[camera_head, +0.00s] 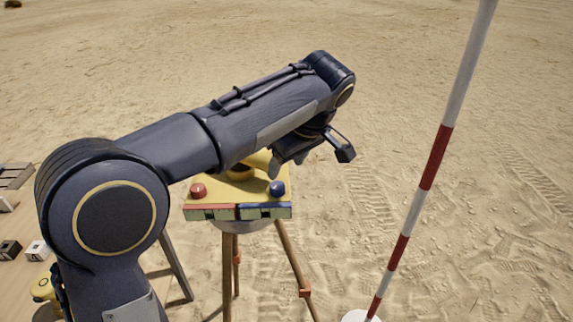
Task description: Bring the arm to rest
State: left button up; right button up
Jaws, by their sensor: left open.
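My left arm comes in from the lower left and reaches across the middle of the view. Its gripper (311,161) hangs at the arm's far end, over the right back part of a small yellow stand (258,203) on a tripod. Its fingers are apart, and I see nothing between them. A red ball-like knob (198,190) sits at the stand's left and a blue one (277,188) at its right. The arm hides part of the stand's back. My right gripper is not in view.
A red and white striped pole (434,158) rises at the right from a white base. At the left edge, a wooden table (15,274) bears a black cube (10,249), a white cube (38,250) and a yellow object (42,288). Open sand lies behind and to the right.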

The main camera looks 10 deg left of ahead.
pick_arm(q)
jog(key=s+a+f+m+h, duration=0.2)
jog(key=s+a+m+h, duration=0.1)
jog(key=s+a, duration=0.25)
jog(key=s+a+f+m+h, duration=0.2)
jog(key=s+a+f, duration=0.1)
jog(key=s+a, duration=0.3)
jog(key=s+d+f+m+t+h, duration=0.1)
jog(key=s+f+m, duration=0.1)
jog(key=s+f, duration=0.2)
jog(key=s+d+f+m+t+h, duration=0.1)
jog(key=s+f, duration=0.3)
jog(key=s, duration=0.6)
jog(key=shift+s+d+m+t, duration=0.3)
jog(key=shift+d+m+t, duration=0.2)
jog(key=shift+m, duration=0.2)
